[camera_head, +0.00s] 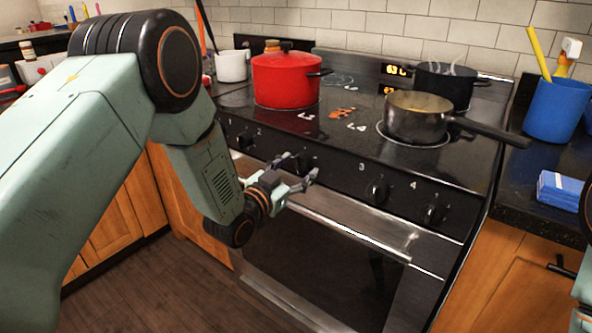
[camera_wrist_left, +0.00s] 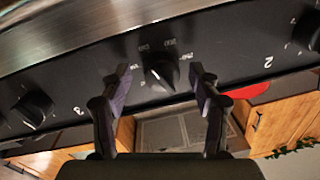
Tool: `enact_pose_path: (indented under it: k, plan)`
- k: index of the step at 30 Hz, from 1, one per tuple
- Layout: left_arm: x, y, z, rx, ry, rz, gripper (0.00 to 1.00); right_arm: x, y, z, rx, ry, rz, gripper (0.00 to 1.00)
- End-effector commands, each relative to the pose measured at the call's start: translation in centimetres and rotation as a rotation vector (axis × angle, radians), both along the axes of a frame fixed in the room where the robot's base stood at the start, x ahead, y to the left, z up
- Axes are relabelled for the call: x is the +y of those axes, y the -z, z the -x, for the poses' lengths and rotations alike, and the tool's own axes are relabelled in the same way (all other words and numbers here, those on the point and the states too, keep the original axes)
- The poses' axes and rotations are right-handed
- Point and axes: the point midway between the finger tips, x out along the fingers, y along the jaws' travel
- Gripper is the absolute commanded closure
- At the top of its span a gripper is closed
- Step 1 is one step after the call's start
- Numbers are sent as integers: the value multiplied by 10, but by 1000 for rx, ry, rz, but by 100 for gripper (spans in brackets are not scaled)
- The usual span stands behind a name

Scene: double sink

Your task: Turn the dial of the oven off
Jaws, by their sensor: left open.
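The oven dial (camera_wrist_left: 161,75) is a black knob in the middle of the stove's black front panel, with printed marks around it. In the wrist view it sits between the two fingers of my left gripper (camera_wrist_left: 163,82), which is open. A gap shows on each side of the knob. In the head view my left gripper (camera_head: 301,169) is at the panel and partly covers the dial (camera_head: 306,162). A pale line on the knob is visible in the wrist view, but its exact setting is too small to read. My right gripper is out of view.
Burner knobs flank the dial, including knob 3 (camera_head: 377,190) and knob 4 (camera_head: 432,213). The oven door handle (camera_head: 350,232) runs just below. A red pot (camera_head: 285,80), a saucepan (camera_head: 418,118) with its handle pointing right, and a black pot (camera_head: 445,88) stand on the cooktop.

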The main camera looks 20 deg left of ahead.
Motion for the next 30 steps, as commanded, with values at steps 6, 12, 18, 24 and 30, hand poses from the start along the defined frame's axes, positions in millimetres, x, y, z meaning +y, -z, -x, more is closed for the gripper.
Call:
enact_pose_path:
  k: [6, 12, 18, 24, 30]
  plan:
    - [0, 0, -4, 1, 1, 1, 38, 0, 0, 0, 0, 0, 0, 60]
    - [1, 0, -5, 1, 1, 1, 50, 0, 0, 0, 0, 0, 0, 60]
    - [2, 0, -6, 1, 0, 1, 67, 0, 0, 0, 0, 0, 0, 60]
    - [2, 0, -5, 1, 0, 1, 84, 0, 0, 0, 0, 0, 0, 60]
    - [1, 0, -5, 2, 1, 3, 92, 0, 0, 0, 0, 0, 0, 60]
